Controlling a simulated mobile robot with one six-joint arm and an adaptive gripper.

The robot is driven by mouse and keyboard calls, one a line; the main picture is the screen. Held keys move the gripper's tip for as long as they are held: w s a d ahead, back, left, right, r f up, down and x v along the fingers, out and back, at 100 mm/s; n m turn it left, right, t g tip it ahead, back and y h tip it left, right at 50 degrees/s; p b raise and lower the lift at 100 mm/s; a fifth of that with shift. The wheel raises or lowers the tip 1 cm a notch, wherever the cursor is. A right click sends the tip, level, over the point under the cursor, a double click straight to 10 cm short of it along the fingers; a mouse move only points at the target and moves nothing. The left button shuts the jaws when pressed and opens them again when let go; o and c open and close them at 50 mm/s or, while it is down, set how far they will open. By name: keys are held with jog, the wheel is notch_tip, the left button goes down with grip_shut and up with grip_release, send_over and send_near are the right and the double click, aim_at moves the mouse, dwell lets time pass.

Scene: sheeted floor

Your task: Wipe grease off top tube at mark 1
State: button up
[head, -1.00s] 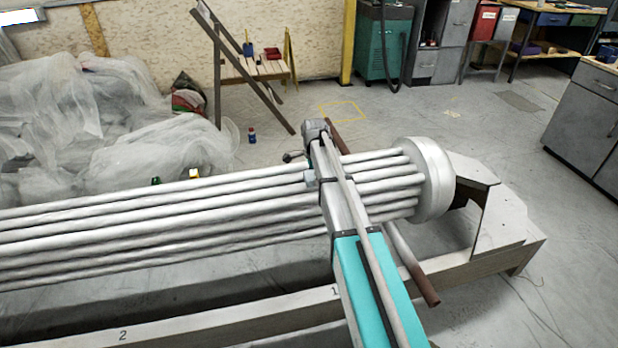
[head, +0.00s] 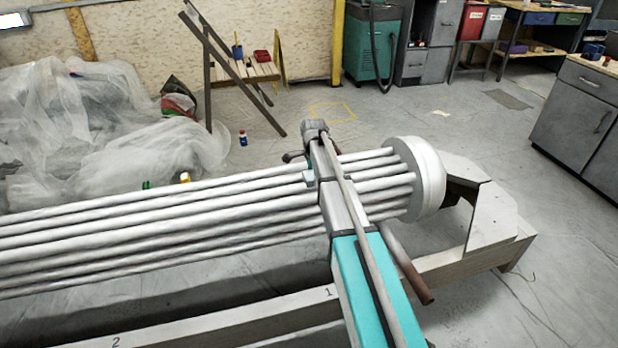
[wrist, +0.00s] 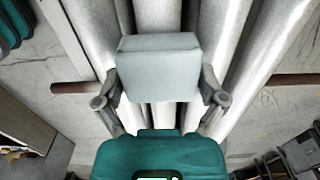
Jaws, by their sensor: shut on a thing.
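Several silvery tubes (head: 150,228) run side by side from the left edge into a round end drum (head: 428,178). The tubes also fill the upper part of the wrist view (wrist: 158,15). My gripper (wrist: 162,88) is shut on a pale blue-grey block (wrist: 160,62), with one finger on each side. The block shows small in the head view (head: 309,178), over the tubes near the drum. I cannot tell whether it touches a tube. Mark 1 (head: 328,293) is written on the wooden beam in front. I cannot make out grease; my arm covers part of the tubes.
The wooden frame (head: 462,262) supports the drum end. A reddish-brown rod (head: 415,280) crosses under the tubes. Mark 2 (head: 116,342) is further left. Crumpled clear sheeting (head: 70,120) lies behind at left. Grey cabinets (head: 585,110) stand at right, with open floor before them.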

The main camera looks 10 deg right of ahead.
jog(key=shift+d+f, duration=0.1)
jog(key=shift+d, duration=0.6)
jog(key=shift+w+d, duration=0.1)
jog(key=shift+d, duration=1.65)
jog(key=shift+r+p, duration=3.1)
jog(key=shift+p, duration=0.05)
jog(key=shift+r, duration=0.1)
jog(key=shift+r+p, duration=1.45)
jog(key=shift+p, duration=0.05)
jog(key=shift+d, duration=0.1)
